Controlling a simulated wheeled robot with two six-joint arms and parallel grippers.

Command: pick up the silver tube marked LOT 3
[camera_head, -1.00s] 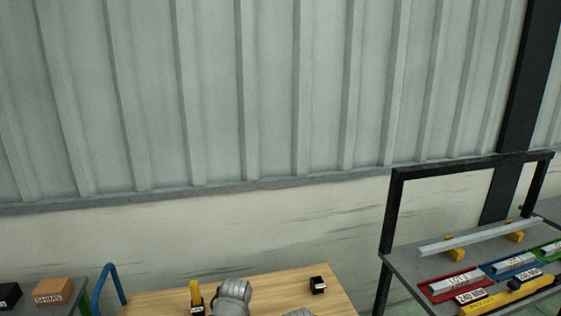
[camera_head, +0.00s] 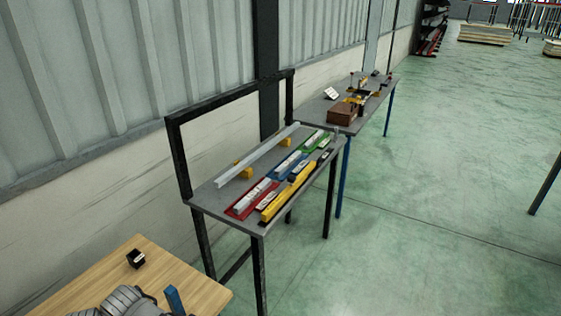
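Silver tubes lie in coloured trays on a grey bench right of the wooden table. One tube (camera_head: 253,194) is in the red tray (camera_head: 232,212), one (camera_head: 288,163) in the blue tray (camera_head: 273,174), and one (camera_head: 312,140) in the green tray (camera_head: 322,147). Their labels are too small to read now, so I cannot tell which is LOT 3. A longer silver bar (camera_head: 258,154) rests on yellow blocks behind them. Grey ribbed parts of my arms show at the bottom left, well away from the tubes. No gripper fingertips are visible.
The grey bench (camera_head: 213,200) has a black upright frame (camera_head: 186,160) along its back. A yellow bar (camera_head: 288,192) lies along its front edge. The wooden table (camera_head: 75,296) carries a small black box (camera_head: 136,258). Another bench (camera_head: 318,103) stands beyond. Green floor (camera_head: 420,200) at right is open.

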